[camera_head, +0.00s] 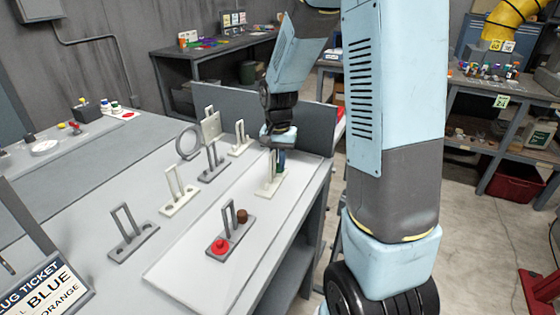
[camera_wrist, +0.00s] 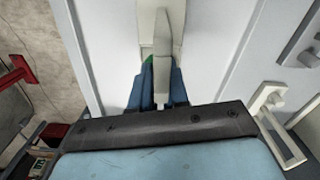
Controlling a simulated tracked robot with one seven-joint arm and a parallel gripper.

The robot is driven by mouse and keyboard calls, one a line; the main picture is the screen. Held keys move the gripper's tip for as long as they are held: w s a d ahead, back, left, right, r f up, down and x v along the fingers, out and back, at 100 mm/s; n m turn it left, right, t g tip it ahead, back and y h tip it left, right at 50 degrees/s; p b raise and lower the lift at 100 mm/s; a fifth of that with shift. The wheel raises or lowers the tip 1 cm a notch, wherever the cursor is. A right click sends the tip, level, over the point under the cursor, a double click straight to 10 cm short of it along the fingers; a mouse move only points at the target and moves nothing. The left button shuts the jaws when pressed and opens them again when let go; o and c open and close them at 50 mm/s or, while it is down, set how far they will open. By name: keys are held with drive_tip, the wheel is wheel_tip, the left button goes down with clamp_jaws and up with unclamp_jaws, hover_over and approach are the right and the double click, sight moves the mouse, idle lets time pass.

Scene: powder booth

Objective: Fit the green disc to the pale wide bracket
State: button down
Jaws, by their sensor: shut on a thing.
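My gripper (camera_head: 280,165) is low over a pale bracket (camera_head: 265,191) near the right edge of the table. In the wrist view, my blue fingers (camera_wrist: 162,84) come down on both sides of the bracket's pale upright (camera_wrist: 167,45). A sliver of the green disc (camera_wrist: 149,60) shows at the left finger, beside the upright. The fingers are shut on the green disc. The rest of the disc is hidden, so I cannot tell whether it touches the bracket's base.
A grey bracket (camera_head: 237,235) in front bears a red piece (camera_head: 220,246) and a brown one (camera_head: 242,215). Other pale (camera_head: 181,203) and grey (camera_head: 134,243) brackets stand to the left. A grey panel (camera_head: 306,125) rises at the table's back.

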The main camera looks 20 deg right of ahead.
drive_tip(key=shift+s+f, duration=0.25)
drive_tip(key=shift+f, duration=0.2)
idle(0.4)
drive_tip(key=c, duration=1)
unclamp_jaws()
drive_tip(key=shift+c, duration=0.2)
wheel_tip(320, 180, up, 14)
drive_tip(key=shift+w+r, duration=0.15)
drive_tip(key=shift+w, duration=0.05)
